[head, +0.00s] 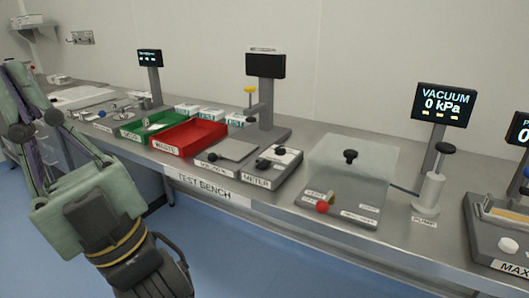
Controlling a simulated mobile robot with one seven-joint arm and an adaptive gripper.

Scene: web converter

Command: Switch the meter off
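The meter (284,157) is a low grey unit labelled METER on the test bench, with black knobs on its top. Which way its knobs or switch are set is too small to tell. A dark, blank screen (265,65) stands on a grey column just behind it. My gripper (166,276) is the black end of my arm at the lower left, in front of the bench and well apart from the meter. Its fingertips do not show clearly, and I see nothing held in it.
A red tray (190,137) and a green tray (146,125) lie left of the meter. A clear cover (352,172) with a black knob stands to its right, near a red ball (322,207). A vacuum display (443,104) reads 0 kPa. Blue floor is open before the bench.

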